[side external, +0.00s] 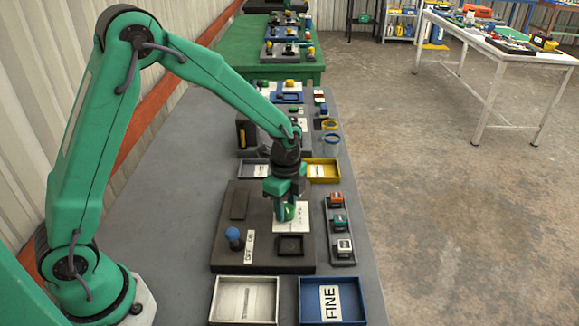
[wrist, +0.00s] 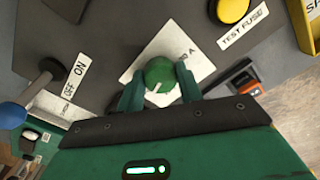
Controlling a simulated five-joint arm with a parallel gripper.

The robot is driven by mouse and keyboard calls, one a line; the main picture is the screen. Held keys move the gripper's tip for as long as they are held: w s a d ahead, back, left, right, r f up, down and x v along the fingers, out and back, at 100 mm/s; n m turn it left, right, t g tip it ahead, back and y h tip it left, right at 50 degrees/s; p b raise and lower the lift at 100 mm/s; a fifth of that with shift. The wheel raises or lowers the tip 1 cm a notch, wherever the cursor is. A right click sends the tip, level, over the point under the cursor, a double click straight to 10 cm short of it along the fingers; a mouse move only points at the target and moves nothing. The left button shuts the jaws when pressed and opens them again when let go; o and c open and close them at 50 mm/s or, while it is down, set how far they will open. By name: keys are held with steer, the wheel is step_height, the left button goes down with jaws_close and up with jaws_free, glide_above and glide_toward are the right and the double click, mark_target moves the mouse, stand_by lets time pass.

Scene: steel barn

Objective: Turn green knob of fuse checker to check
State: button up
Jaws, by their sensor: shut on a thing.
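The fuse checker (side external: 222,203) is a dark board flat on the grey table. Its round green knob (wrist: 160,72) sits over a white label card (side external: 289,226), whose markings are partly hidden; a letter A shows to the right of the knob in the wrist view. My gripper (side external: 287,208) points down over the board and is shut on the green knob, one finger on each side. The knob shows only partly between the fingers in the side view. I cannot read which mark the knob points to.
A blue-topped lever (side external: 235,238) by an OFF/ON label and a black socket (side external: 290,246) are close by. A yellow button (wrist: 233,10) has a TEST FUSE label. Right of the board is a fuse rack (side external: 341,249). White (side external: 214,300) and blue FINE (side external: 362,301) trays stand in front.

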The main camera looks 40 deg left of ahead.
mark_target(286, 207)
steer(key=o, duration=1)
steer(key=shift+r, duration=0.2)
steer(key=shift+r, duration=3.75)
